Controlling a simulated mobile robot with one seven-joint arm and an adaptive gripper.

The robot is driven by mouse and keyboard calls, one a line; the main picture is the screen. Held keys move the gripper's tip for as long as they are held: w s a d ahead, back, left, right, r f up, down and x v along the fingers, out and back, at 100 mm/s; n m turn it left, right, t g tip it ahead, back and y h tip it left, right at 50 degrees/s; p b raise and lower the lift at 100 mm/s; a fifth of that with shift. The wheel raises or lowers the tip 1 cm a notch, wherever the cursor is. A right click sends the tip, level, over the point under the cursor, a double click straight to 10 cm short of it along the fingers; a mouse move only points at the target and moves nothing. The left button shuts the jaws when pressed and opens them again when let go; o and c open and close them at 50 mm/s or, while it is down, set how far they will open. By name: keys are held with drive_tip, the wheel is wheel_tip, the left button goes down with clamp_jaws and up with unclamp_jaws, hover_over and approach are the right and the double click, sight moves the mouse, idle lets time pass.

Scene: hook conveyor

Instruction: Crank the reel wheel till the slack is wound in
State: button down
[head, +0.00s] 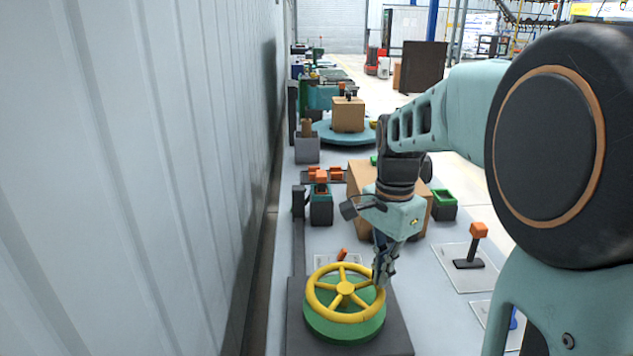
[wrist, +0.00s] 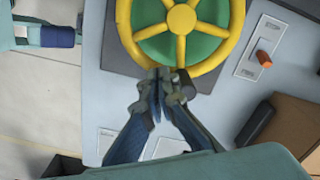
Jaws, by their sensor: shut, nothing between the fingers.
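The reel wheel (head: 345,288) is a yellow spoked wheel on a green round drum (head: 345,325), set on a dark base (head: 297,345) in the lower middle of the head view. In the wrist view the yellow wheel (wrist: 181,19) fills the top middle, its rim partly cut off. My gripper (head: 383,280) points down at the right side of the rim in the head view. In the wrist view my gripper (wrist: 160,85) is shut, its fingertips at the near edge of the rim. Whether they touch the rim I cannot tell. No slack line is visible.
An orange-handled lever (head: 478,240) stands on a plate to the right. A cardboard box (head: 362,178) and a green-rimmed bin (head: 444,205) stand behind my gripper. A small orange switch (wrist: 263,58) is beside the wheel. A corrugated wall runs along the left.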

sight(360, 266)
drive_tip(key=shift+w, duration=0.1)
drive_tip(key=shift+w+r+p, duration=0.15)
drive_tip(key=shift+w+p, duration=0.15)
drive_tip(key=shift+p, duration=0.05)
drive_tip(key=shift+w+a+p, duration=0.15)
drive_tip(key=shift+w+p, duration=0.2)
drive_tip(key=shift+w, duration=0.35)
drive_tip(key=shift+w+a+p, duration=0.1)
drive_tip(key=shift+w+p, duration=0.25)
drive_tip(key=shift+w, duration=0.35)
drive_tip(key=shift+w+a+p, duration=0.85)
drive_tip(key=shift+w+a, duration=0.1)
drive_tip(key=shift+w, duration=0.15)
drive_tip(key=shift+w+a, duration=0.2)
drive_tip(key=shift+w, duration=0.1)
drive_tip(key=shift+a, duration=0.1)
